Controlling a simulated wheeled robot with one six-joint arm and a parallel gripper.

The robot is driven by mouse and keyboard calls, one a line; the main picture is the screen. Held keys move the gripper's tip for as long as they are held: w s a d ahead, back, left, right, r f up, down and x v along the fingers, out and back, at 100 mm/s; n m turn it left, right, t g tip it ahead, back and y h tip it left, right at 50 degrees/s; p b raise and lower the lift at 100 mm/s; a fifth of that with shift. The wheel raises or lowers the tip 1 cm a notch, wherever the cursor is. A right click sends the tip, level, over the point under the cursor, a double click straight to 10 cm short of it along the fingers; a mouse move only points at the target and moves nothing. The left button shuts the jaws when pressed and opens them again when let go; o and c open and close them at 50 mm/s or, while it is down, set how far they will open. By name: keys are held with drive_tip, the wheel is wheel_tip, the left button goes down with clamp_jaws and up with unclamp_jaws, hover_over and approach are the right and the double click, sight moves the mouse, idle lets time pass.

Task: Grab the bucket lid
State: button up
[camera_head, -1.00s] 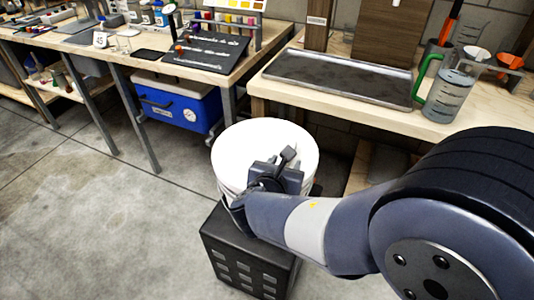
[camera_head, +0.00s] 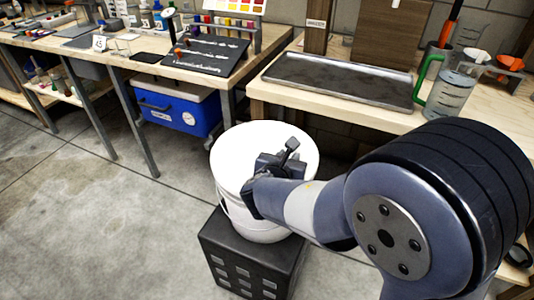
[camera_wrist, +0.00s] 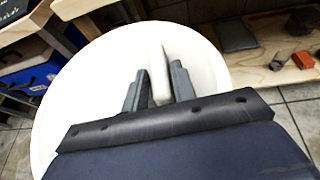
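The bucket lid (camera_head: 250,139) is a round white disc on top of a white bucket (camera_head: 240,219). In the wrist view the lid (camera_wrist: 75,115) fills much of the picture, with a thin white upright handle (camera_wrist: 159,72) near its middle. My gripper (camera_head: 279,154) is over the right part of the lid in the head view. In the wrist view the two grey fingers of my gripper (camera_wrist: 159,86) stand either side of the handle. A narrow gap shows at the left finger; contact at the right finger is unclear. My wrist hides the near part of the lid.
The bucket stands on a black crate (camera_head: 235,262). A workbench with a metal tray (camera_head: 340,82) and a green-handled jug (camera_head: 450,92) is behind right. A blue cooler (camera_head: 178,107) sits under the left bench. The floor at left is clear.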

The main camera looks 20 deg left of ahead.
clamp_jaws()
